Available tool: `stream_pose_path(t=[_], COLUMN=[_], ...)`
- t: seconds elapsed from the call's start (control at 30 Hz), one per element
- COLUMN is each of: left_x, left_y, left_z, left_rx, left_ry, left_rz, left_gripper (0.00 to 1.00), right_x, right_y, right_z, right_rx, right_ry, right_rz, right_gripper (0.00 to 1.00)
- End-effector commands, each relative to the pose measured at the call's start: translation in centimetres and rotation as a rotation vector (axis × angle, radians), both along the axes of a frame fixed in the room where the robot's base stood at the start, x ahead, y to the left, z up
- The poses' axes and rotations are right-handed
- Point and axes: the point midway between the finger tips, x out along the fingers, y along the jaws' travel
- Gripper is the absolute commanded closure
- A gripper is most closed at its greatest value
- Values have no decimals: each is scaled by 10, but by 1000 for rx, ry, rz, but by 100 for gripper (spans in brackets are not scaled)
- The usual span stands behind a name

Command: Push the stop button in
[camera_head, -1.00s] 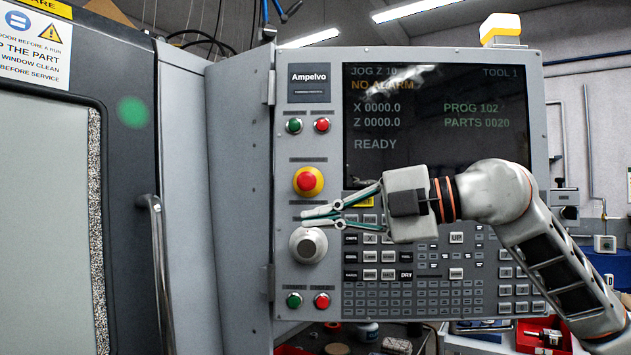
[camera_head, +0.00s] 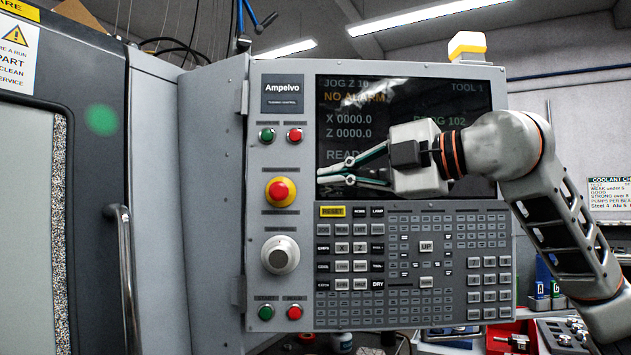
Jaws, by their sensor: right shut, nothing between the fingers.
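The likely stop button is a red mushroom head (camera_head: 281,191) on a yellow ring, on the left strip of the grey control panel. It stands out from its ring; how far is hard to judge. My right gripper (camera_head: 321,180) is to the right of it, in front of the lower left of the screen. Its thin fingers point left and are shut on nothing, with the tips apart from the button in the picture. The button is fully visible. My left gripper is not in view.
Small red buttons (camera_head: 294,135) and (camera_head: 295,311) with green ones beside them sit above and below on the same strip. A round grey knob (camera_head: 280,255) lies below the mushroom head. The keypad (camera_head: 410,265) is at right; a door handle (camera_head: 127,275) is at left.

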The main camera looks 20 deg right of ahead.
Motion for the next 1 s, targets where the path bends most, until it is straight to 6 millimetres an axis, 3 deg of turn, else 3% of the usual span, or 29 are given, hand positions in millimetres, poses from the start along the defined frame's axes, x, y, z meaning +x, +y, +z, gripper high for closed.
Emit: stream_pose_path(t=[0.47, 0.7, 1.0], left_x=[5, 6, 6], left_y=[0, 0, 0], left_z=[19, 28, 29], left_rx=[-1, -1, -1], left_ry=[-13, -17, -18], left_rz=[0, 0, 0], left_gripper=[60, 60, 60], right_x=[75, 106, 114], right_y=[48, 39, 37], right_z=[-8, -13, -16], right_rx=[-1, 1, -1], right_ry=[2, 3, 2], right_rz=[3, 1, 2], right_gripper=[100, 100, 100])
